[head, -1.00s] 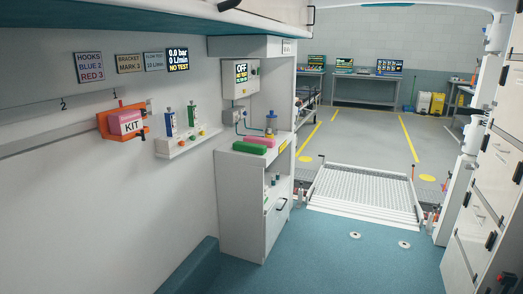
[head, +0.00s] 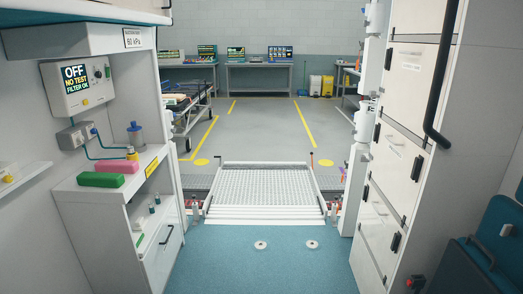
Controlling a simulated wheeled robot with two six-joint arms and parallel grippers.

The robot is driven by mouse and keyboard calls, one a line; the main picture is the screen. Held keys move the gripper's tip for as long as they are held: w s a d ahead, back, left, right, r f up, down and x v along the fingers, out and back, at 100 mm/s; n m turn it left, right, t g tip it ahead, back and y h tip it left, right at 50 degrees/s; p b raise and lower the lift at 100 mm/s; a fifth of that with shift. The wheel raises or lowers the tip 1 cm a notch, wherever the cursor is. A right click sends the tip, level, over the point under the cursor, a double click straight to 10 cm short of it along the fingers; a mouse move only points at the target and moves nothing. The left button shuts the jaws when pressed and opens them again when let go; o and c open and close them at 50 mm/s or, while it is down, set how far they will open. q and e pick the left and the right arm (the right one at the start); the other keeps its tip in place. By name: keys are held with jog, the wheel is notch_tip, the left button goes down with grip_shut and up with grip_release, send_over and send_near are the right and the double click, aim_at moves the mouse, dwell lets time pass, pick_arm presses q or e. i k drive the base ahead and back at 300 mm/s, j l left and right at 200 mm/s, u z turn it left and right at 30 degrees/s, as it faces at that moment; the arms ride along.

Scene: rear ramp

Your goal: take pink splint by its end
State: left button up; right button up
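I see no thing that I can surely name as the pink splint. A pink block (head: 116,166) lies on top of the white cabinet (head: 66,196) at the left, behind a green block (head: 101,180); whether it is a splint I cannot tell. A stretcher (head: 196,108) stands beyond the rear opening, with small items on it too small to make out. Neither of my grippers is in view.
The ramp (head: 266,185) lies beyond the blue floor (head: 262,270), between the cabinet and white lockers (head: 392,150) at the right. Two white floor discs (head: 260,245) lie before it. Work tables (head: 259,65) stand at the far wall. The floor ahead is clear.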

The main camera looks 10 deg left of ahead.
aim_at(126, 167)
jog(key=i+u, duration=0.15)
jog(key=i, duration=0.45)
jog(key=i+l+u, duration=0.1)
jog(key=i, duration=0.45)
jog(key=i+l+u, duration=0.15)
jog(key=i, duration=0.45)
